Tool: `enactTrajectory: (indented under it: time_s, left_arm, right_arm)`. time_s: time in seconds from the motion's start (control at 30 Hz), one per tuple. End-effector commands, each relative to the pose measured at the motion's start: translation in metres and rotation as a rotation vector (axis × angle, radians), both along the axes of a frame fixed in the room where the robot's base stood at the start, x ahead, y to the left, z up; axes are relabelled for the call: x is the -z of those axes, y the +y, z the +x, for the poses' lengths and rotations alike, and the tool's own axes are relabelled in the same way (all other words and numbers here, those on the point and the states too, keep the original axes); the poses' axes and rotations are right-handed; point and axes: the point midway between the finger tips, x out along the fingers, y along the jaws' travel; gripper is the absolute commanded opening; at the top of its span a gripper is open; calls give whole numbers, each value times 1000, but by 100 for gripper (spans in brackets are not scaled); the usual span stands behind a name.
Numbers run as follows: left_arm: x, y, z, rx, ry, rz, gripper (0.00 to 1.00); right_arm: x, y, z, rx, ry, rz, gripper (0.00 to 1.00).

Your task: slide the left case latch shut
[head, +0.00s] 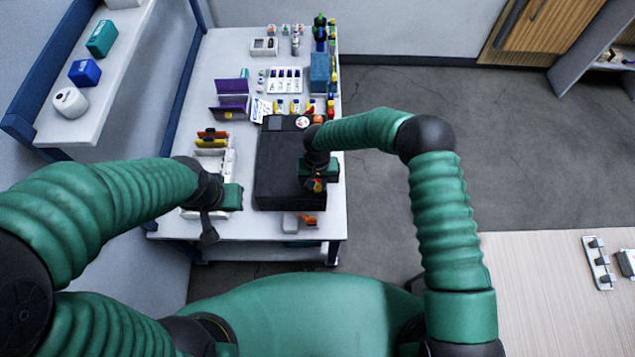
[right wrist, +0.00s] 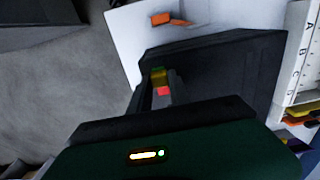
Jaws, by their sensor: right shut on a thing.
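The black case (head: 275,180) lies on the white bench, and its dark lid or body also fills the middle of the right wrist view (right wrist: 225,68). My right gripper (head: 317,186) is at the case's right side, shut on a small red and yellow-green piece (right wrist: 162,82). I cannot tell whether this piece is a case latch; the fingers hide part of it. No other latch can be made out clearly. My left gripper (head: 208,234) points down near the bench's front edge, left of the case and apart from it; its jaw opening is unclear.
A white rack (head: 220,160) with coloured cards stands left of the case. An orange and grey item (head: 300,221) lies in front of the case. Purple holders (head: 232,100) and several small parts stand behind. A wall shelf (head: 95,110) is at the left.

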Motion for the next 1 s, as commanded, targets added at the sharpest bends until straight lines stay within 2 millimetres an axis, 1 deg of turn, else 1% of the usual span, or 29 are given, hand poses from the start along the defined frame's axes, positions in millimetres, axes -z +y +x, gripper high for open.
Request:
enactTrajectory:
  time_s: [0.1,0.2,0.3,0.47,0.5,0.67,0.93,1.0]
  left_arm:
    - [15,0,0,0,0,0,0]
    - [23,0,0,0,0,0,0]
    - [22,0,0,0,0,0,0]
    - [20,0,0,0,0,0,0]
    - [20,0,0,0,0,0,0]
    - [20,0,0,0,0,0,0]
    - [20,0,0,0,0,0,0]
    - [20,0,0,0,0,0,0]
  right_arm:
    - [6,0,13,3,-4,-2,0]
    - [4,0,24,2,-4,-1,0]
    - [0,1,27,0,-3,2,0]
    - [-1,1,28,0,-4,3,0]
    - [-1,1,28,0,-5,3,24]
    - [-1,0,27,0,-3,2,45]
    - [-1,0,26,0,-2,1,45]
    - [-4,0,27,0,-3,1,45]
